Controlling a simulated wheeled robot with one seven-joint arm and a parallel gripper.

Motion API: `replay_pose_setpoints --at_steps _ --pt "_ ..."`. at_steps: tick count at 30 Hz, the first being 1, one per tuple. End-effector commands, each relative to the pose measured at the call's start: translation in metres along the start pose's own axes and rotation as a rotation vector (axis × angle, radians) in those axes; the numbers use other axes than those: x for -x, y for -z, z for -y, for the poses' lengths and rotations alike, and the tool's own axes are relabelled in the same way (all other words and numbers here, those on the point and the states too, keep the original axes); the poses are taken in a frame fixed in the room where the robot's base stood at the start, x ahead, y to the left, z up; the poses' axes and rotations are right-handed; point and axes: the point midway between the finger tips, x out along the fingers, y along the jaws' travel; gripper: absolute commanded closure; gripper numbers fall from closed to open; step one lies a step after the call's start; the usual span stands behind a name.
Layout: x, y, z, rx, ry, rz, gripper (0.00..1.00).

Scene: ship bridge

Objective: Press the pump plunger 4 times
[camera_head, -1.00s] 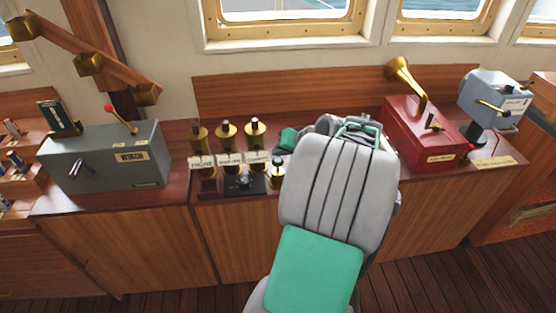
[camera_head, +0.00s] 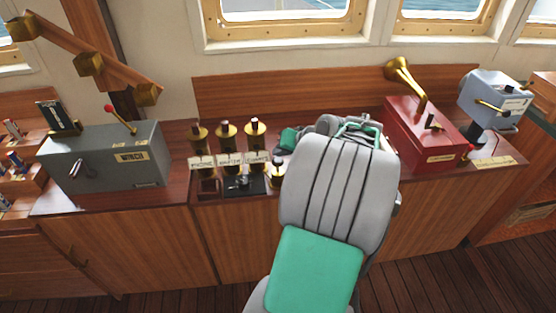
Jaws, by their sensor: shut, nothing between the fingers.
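Three brass cylinders with dark tops stand in a row on the console, the middle one (camera_head: 226,131) between the other two. Each has a small white label below it, too small to read surely. My gripper (camera_head: 289,139) is only partly in view, a green and dark part behind my grey arm, just right of the cylinders. It is shut and empty. Its fingertips and any contact are hidden.
A grey winch box (camera_head: 105,157) with a red-knobbed lever stands at left. A red box (camera_head: 422,135) with a brass horn and a blue-grey device (camera_head: 492,98) stand at right. A low black panel (camera_head: 245,185) lies before the cylinders. A wooden backboard rises behind.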

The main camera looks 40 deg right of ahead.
Motion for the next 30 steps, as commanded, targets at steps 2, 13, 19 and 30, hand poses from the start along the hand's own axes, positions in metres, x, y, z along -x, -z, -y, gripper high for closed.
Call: replay_pose_setpoints --at_steps 2,13,19,30 --pt "0.0000 0.0000 0.0000 0.000 0.000 0.000 1.00" --pt "-0.0046 -0.0035 -0.0032 -0.001 0.000 0.001 1.00" --pt "-0.0063 -0.0045 -0.0044 -0.001 0.000 0.000 1.00" --pt "-0.0075 -0.0052 -0.0053 0.000 0.000 0.000 1.00"
